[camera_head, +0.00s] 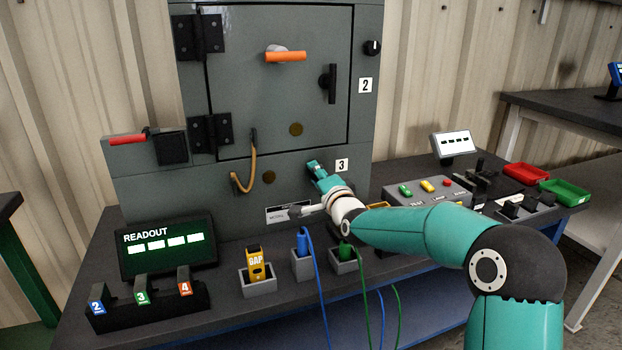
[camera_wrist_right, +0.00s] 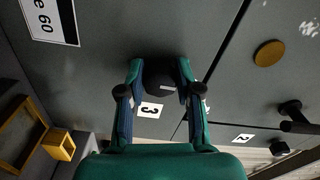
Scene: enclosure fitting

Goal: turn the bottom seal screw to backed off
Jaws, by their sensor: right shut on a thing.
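The bottom seal screw, a round black knob (camera_wrist_right: 160,77) with a pale mark, sits on the grey enclosure front beside the number 3 label (camera_wrist_right: 151,110). My right gripper (camera_wrist_right: 162,88) is shut on it, with one finger on each side. In the head view my right gripper (camera_head: 316,170) reaches the lower enclosure front, left of the number 3 label (camera_head: 342,165), and hides the knob. A similar black knob (camera_head: 372,47) sits higher, above the number 2 label (camera_head: 365,85). My left gripper is not in view.
The enclosure door (camera_head: 250,95) is shut and has an orange handle (camera_head: 285,57). The readout (camera_head: 166,245), a yellow gap tool (camera_head: 255,265) and blue and green plugs with cables stand in front on the bench.

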